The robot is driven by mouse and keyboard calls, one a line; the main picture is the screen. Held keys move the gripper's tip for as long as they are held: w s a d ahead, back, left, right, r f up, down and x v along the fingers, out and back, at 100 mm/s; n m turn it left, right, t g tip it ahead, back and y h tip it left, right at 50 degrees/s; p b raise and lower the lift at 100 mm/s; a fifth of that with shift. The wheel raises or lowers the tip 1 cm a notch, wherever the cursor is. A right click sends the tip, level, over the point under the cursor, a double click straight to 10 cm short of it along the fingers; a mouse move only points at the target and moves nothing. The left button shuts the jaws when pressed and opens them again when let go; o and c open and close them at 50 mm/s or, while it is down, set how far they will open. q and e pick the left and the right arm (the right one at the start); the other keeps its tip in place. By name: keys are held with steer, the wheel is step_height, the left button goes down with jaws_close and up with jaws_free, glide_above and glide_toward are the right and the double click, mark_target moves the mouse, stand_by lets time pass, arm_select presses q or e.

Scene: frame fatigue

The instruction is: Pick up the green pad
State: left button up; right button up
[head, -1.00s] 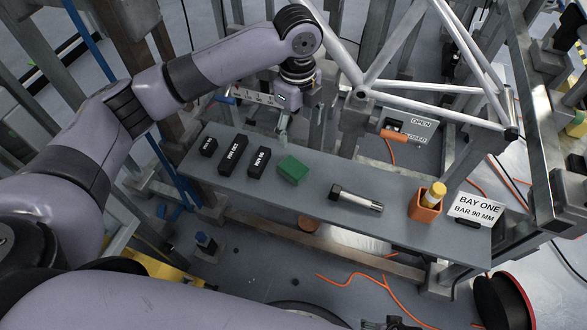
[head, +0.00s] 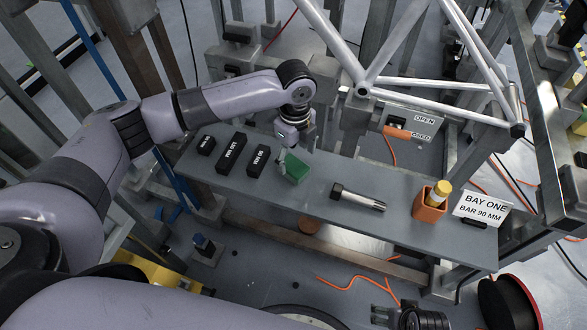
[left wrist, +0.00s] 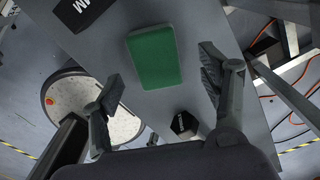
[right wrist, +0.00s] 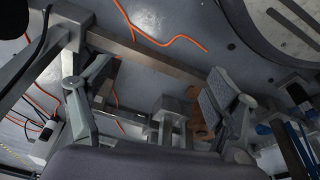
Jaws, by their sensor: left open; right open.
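The green pad (head: 296,170) lies flat on the grey shelf (head: 325,176), between a black block and a metal bar. It also shows in the left wrist view (left wrist: 154,57), ahead of the fingers. My left gripper (head: 285,160) is at the pad's left edge in the head view, just above the shelf. In the left wrist view it is open (left wrist: 157,84), with the pad between the lines of its fingers and nothing held. My right gripper (head: 390,318) is low at the bottom edge of the head view. In the right wrist view it is open and empty (right wrist: 150,82).
Black blocks (head: 231,153) stand left of the pad. A metal bar (head: 358,197), an orange holder (head: 430,208) with a yellow-topped item, and a BAY ONE sign (head: 482,208) lie to the right. A white tube frame (head: 430,88) rises behind the shelf.

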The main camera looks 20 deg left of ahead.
mark_target(293, 165)
arm_select(q)
steer(key=f, duration=0.2)
steer(key=f+b, duration=0.1)
steer(key=shift+s+a+f, duration=0.15)
steer(key=shift+s+f, duration=0.05)
steer(key=shift+f, duration=0.5)
arm_select(e)
steer(key=r, duration=0.4)
steer(key=shift+w, duration=0.3)
arm_select(q)
steer(key=shift+c, duration=0.5)
steer(key=c, duration=1.1)
steer(key=shift+r, duration=0.15)
